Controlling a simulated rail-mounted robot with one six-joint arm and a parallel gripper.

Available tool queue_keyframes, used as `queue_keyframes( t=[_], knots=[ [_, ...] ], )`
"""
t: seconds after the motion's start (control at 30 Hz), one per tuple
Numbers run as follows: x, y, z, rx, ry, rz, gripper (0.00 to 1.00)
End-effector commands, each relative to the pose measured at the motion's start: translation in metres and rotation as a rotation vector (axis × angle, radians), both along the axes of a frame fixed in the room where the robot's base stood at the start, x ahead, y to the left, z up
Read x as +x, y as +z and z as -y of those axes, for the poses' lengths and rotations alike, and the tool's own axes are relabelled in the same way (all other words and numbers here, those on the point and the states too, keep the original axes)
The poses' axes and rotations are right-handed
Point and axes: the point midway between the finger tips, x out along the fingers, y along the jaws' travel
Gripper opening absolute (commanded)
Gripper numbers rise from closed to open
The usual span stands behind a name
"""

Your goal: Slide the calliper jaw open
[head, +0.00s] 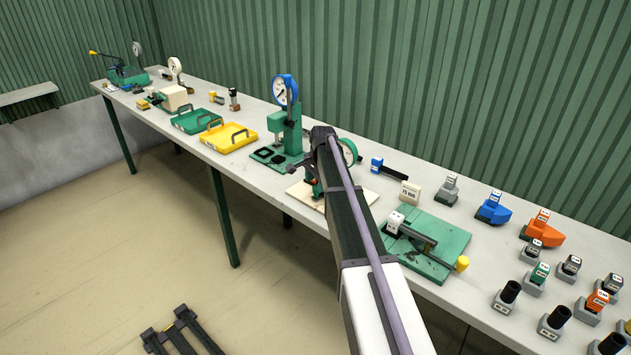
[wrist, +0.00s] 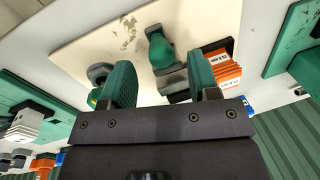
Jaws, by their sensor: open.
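My gripper (wrist: 161,84) shows in the wrist view with its two green fingers apart. It hangs over a cream board (wrist: 88,48), with a rounded green knob (wrist: 160,50) and a dark block (wrist: 174,80) in line with the gap. I see no contact, and the height is unclear. In the head view my arm covers much of the cream board (head: 299,196) and a round green-rimmed dial (head: 349,152). No part is clearly a calliper jaw. A rail fixture with a yellow knob (head: 463,263) sits on a green plate (head: 445,235) to the right.
A dial press (head: 290,125) stands left of the cream board, beyond it a yellow tray (head: 228,137) and a green tray (head: 196,120). A blue-headed bar (head: 388,168) lies behind. Several small labelled pieces crowd the bench's right end.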

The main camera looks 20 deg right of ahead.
Motion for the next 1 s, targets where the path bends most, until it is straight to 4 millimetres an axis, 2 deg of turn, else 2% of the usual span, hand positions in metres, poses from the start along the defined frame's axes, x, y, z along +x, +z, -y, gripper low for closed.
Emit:
queue_keyframes(
  t=[0.03,0.13,0.23,1.0],
  knots=[
    [-0.003,0.027,0.0,0.0,0.0,0.0,0.55],
    [-0.006,0.051,0.001,0.0,0.0,0.0,0.55],
    [-0.009,0.066,0.002,0.001,0.0,0.0,0.55],
    [-0.01,0.066,0.002,0.0,0.009,0.0,0.55]
  ],
)
